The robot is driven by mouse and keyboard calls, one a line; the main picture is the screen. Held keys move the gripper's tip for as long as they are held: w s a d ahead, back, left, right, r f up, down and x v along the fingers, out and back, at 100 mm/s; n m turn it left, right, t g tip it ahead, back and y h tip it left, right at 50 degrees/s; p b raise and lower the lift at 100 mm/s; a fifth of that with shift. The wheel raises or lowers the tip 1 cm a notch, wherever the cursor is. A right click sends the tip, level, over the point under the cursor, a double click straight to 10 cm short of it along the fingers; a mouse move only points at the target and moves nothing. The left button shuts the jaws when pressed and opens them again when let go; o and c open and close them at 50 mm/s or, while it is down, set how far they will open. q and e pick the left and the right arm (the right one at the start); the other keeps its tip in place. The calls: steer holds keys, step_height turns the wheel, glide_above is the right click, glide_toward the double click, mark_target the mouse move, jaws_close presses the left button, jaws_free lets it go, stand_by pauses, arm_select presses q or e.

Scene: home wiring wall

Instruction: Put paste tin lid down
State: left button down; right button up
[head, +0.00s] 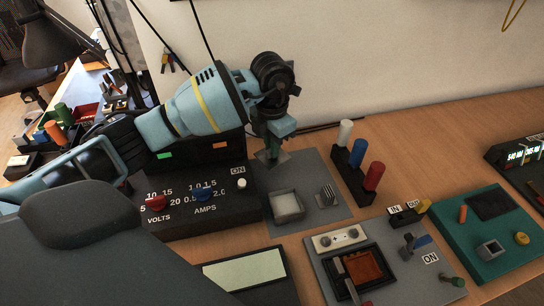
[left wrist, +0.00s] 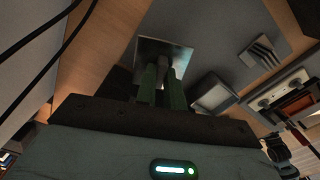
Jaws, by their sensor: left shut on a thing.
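My left gripper (head: 272,147) points down over the grey mat (head: 336,212), near its back left corner. It is shut on the paste tin lid (head: 282,157), a thin square metal plate, apparently by a dark knob in its middle. In the left wrist view the lid (left wrist: 184,52) shows beyond the green fingers (left wrist: 163,78). Whether the lid touches the mat is hard to tell. The open paste tin (head: 287,206), a small square tin with pale contents, stands on the mat in front of the lid; it also shows in the left wrist view (left wrist: 213,96). My right gripper is not seen.
A ribbed grey block (head: 326,196) stands right of the tin. A black power supply (head: 205,205) is close on the left. A rack with white, blue and red cylinders (head: 356,164) stands to the right. Bare mat lies between the lid and the ribbed block.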

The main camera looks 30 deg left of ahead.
arm_select(q)
steer(key=shift+f, duration=2.1)
steer(key=shift+f, duration=0.15)
steer(key=c, duration=1.5)
jaws_free()
step_height(320, 180, up, 12)
steer(key=shift+r, duration=0.15)
